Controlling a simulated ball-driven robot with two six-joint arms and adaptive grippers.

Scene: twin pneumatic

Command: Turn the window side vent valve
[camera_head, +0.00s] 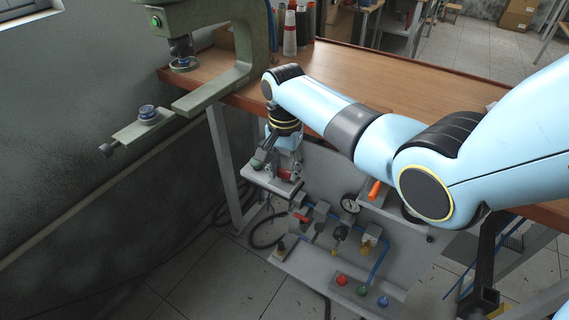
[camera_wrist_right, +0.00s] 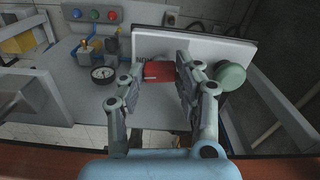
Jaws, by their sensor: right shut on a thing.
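A red valve handle (camera_wrist_right: 158,71) sits on a pale plate (camera_wrist_right: 200,42) in the right wrist view, between the fingers of my right gripper (camera_wrist_right: 156,84), which is shut on it. In the head view my right gripper (camera_head: 277,163) points down at the matching plate (camera_head: 268,184) on the window side of the bench, and part of the red handle (camera_head: 285,175) shows beside the fingers. A green round knob (camera_wrist_right: 230,76) is just right of the fingers in the wrist view. The fingers hide part of the handle and its mount. My left gripper is not in view.
An orange handle (camera_head: 375,190), a pressure gauge (camera_head: 350,204) and a lower red handle (camera_head: 300,217) sit on the pneumatic panel. Below are red (camera_head: 342,280), green (camera_head: 362,290) and blue (camera_head: 383,301) buttons. A green press (camera_head: 235,85) stands close left of my arm.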

